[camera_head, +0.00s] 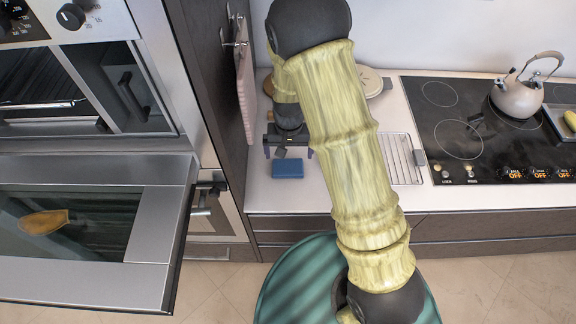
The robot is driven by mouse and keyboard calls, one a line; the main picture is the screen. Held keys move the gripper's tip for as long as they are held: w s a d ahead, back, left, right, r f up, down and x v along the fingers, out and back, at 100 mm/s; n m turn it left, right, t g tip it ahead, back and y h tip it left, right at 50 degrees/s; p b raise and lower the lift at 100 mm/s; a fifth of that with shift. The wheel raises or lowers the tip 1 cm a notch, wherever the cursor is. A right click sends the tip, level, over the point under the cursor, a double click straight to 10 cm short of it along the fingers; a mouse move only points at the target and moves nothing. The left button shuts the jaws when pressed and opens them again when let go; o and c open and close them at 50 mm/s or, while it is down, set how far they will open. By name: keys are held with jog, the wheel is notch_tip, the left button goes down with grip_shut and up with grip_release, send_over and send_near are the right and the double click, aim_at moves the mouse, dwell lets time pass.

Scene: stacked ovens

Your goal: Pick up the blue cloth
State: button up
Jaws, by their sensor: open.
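The blue cloth (288,169) is a small folded blue rectangle lying flat on the white countertop, near its front left end. My gripper (288,151) is open and empty, with its two dark fingers spread left and right. In the picture it sits just above the cloth, on the side away from the counter's front edge. The cloth's near part shows fully. I cannot tell how high the gripper is over the counter or whether it touches the cloth.
An oven door (95,285) hangs open at left, with a wooden spoon (45,221) on it or seen through its glass. A tall dark cabinet side (212,80) borders the counter. A wire rack (402,158), a black cooktop (455,105) and a kettle (518,97) are to the right.

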aim_at(288, 166)
jog(key=shift+f, duration=0.95)
jog(key=shift+f, duration=0.1)
jog(key=shift+a+f+p, duration=0.15)
jog(key=shift+f+p, duration=1.15)
jog(key=shift+f, duration=1.2)
jog(key=c, duration=0.7)
jog(key=shift+r, duration=0.1)
notch_tip(288, 166, up, 10)
jog(key=b, duration=0.2)
jog(key=shift+b, duration=0.3)
